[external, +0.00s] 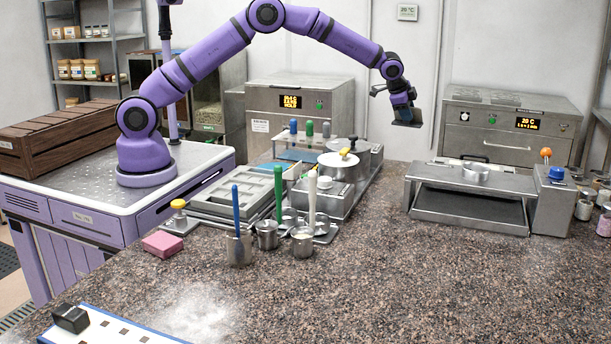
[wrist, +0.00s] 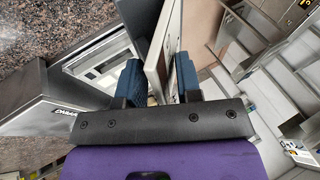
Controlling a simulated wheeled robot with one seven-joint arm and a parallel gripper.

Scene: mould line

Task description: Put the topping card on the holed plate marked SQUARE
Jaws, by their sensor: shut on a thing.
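My gripper (external: 407,116) hangs at the end of the raised arm, above the back of the counter, clear of everything below it. In the wrist view its two blue fingers (wrist: 158,82) are shut on a thin flat card (wrist: 160,48), seen nearly edge-on with a pale face. I take this to be the topping card; its print cannot be read. No plate marked SQUARE can be made out. Grey trays with rectangular recesses (external: 238,192) lie on the counter at the left, but no lettering on them is legible.
A low steel press (external: 468,190) stands at the right. A steel pot (external: 342,166) and a rack stand left of the gripper. Cups with coloured handles (external: 238,248), a pink block (external: 163,245) and a white board (external: 110,332) are nearer the front. The counter's middle is free.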

